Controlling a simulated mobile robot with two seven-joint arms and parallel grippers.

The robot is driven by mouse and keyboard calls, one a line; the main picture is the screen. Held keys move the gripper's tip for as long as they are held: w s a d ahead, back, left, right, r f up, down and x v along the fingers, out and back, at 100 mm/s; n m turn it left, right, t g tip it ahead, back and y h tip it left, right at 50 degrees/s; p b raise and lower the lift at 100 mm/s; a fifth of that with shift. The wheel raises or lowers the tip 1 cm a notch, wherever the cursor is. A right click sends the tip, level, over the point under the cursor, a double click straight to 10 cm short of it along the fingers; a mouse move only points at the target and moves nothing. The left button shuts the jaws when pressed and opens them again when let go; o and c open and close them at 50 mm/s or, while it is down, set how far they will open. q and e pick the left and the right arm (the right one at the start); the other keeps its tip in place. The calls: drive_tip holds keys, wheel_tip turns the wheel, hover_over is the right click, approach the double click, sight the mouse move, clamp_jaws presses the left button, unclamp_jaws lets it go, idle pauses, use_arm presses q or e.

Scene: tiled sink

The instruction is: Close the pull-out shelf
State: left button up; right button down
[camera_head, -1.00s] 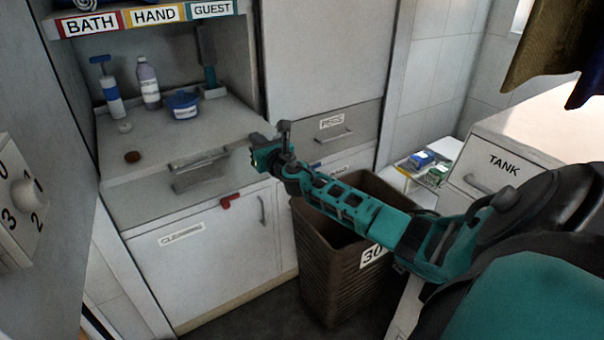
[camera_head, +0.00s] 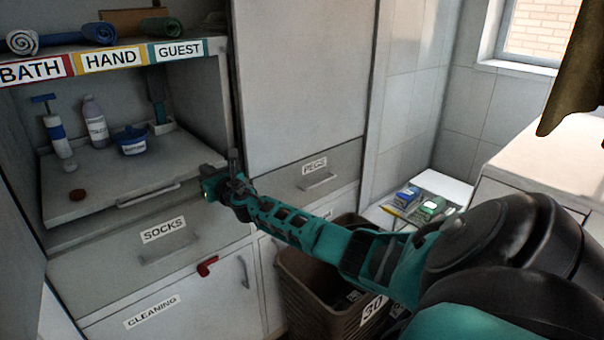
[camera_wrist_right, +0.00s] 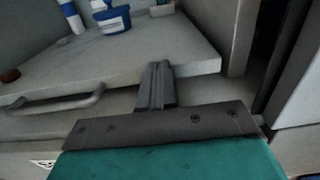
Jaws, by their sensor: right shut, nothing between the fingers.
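The pull-out shelf (camera_head: 105,172) is a pale grey board in the cabinet recess at the left of the head view, sticking out somewhat past the drawer front below. Its front edge has a bar handle (camera_head: 148,196), which also shows in the right wrist view (camera_wrist_right: 62,103). My right gripper (camera_head: 208,184) is shut and empty at the shelf's front edge, near its right corner and right of the handle. In the right wrist view its fingers (camera_wrist_right: 157,78) overlap that edge; I cannot tell whether they touch it. My left gripper is not in view.
On the shelf stand a pump (camera_head: 57,135), a bottle (camera_head: 95,122), a blue tub (camera_head: 132,142) and a brown disc (camera_head: 77,194). Below are the SOCKS drawer (camera_head: 200,228) and CLEANING door (camera_head: 180,300). A brown bin (camera_head: 310,290) stands under my right arm.

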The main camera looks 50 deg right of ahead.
drive_tip(key=shift+w+d, duration=0.1)
drive_tip(key=shift+w, duration=0.1)
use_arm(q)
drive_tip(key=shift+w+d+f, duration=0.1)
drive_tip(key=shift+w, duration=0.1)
use_arm(e)
drive_tip(key=shift+w+d+r, duration=0.1)
drive_tip(key=shift+r, duration=0.2)
